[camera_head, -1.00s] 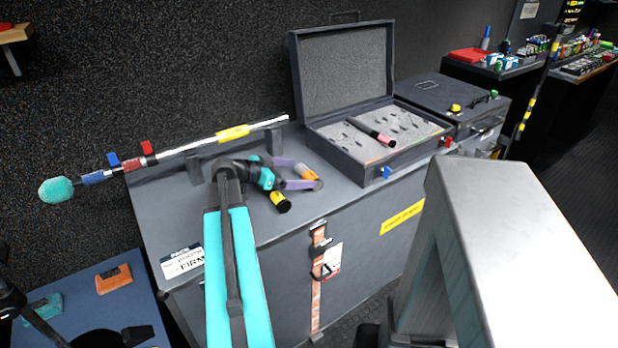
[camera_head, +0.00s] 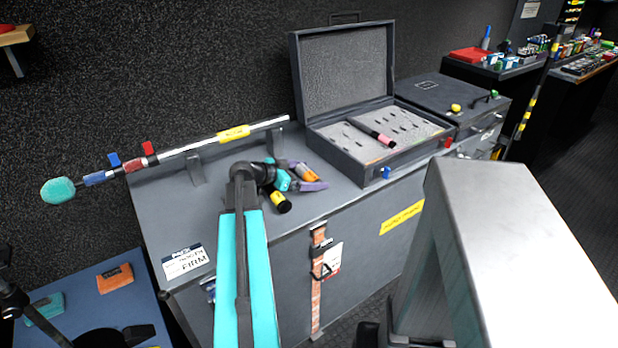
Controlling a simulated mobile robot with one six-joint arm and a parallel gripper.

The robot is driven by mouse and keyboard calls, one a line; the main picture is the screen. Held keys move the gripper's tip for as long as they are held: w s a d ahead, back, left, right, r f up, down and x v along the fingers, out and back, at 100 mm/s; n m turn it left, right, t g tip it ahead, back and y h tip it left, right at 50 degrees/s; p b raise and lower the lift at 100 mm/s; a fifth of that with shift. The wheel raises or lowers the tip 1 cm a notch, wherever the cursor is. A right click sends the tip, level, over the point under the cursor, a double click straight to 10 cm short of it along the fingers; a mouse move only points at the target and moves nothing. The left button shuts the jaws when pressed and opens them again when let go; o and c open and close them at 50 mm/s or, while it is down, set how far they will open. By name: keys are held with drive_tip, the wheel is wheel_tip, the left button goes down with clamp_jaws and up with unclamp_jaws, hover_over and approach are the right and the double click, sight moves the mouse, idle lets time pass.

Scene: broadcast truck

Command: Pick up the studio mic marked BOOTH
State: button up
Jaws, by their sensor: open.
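My gripper (camera_head: 307,174) has purple fingers and is open, low over the top of the grey case (camera_head: 225,212). A handheld mic with an orange end (camera_head: 304,172) shows between or just behind the fingers, partly hidden by them; I cannot tell if they touch it. A black mic with a yellow end (camera_head: 280,202) lies next to my wrist, partly covered by my arm. Another dark mic with a pink band (camera_head: 372,132) lies in the foam of the open case (camera_head: 345,155). No BOOTH marking is legible on any mic.
A boom pole (camera_head: 215,138) with a teal foam tip rests on brackets along the back of the grey case. The open lid (camera_head: 343,70) stands behind the foam. A blue table (camera_head: 85,310) with orange and teal blocks is at lower left.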

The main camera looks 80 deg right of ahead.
sight(309, 172)
drive_tip(key=shift+s, duration=0.1)
idle(0.4)
drive_tip(key=c, duration=1)
drive_tip(key=shift+r, duration=0.15)
drive_tip(key=shift+r, duration=4.85)
